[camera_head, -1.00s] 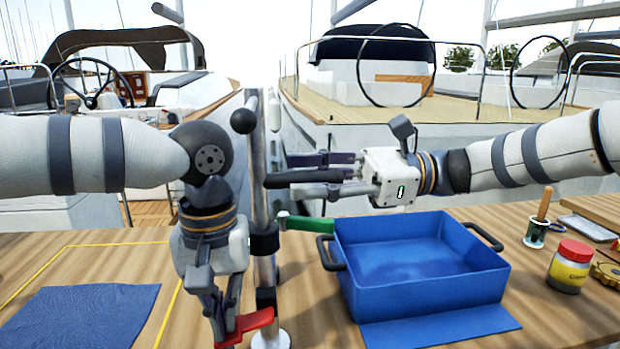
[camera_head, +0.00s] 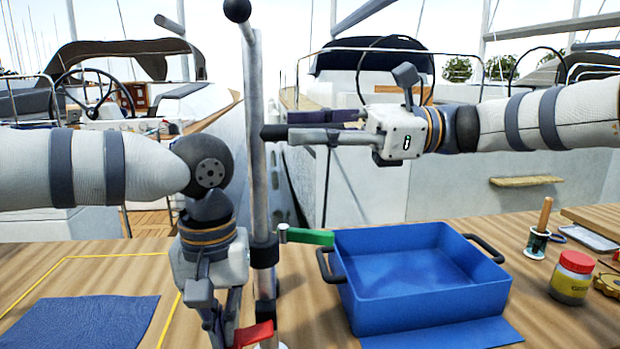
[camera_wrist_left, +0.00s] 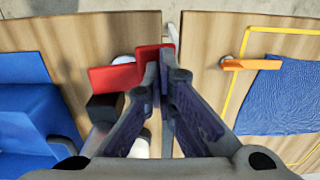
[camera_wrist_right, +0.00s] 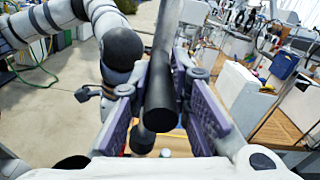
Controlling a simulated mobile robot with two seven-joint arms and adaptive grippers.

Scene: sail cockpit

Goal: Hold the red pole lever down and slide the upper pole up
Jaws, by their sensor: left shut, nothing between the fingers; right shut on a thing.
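The upper pole (camera_head: 255,170) stands upright, with a black ball (camera_head: 237,10) near its top and a black side handle (camera_head: 275,132). A black collar (camera_head: 263,255) sits at table height, with a green lever (camera_head: 308,236) beside it. My right gripper (camera_head: 293,131) is shut on the black handle, which lies between its fingers in the right wrist view (camera_wrist_right: 160,95). The red lever (camera_head: 253,335) is low on the pole. My left gripper (camera_head: 228,338) is shut and empty, its fingertips pointing down against the red lever, as the left wrist view (camera_wrist_left: 110,78) shows.
A blue tray (camera_head: 425,310) with black handles stands right of the pole. A blue cloth (camera_head: 78,320) lies at left inside a yellow outline. A jar (camera_head: 572,278) and a wooden-handled tool (camera_head: 540,235) stand at the right.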

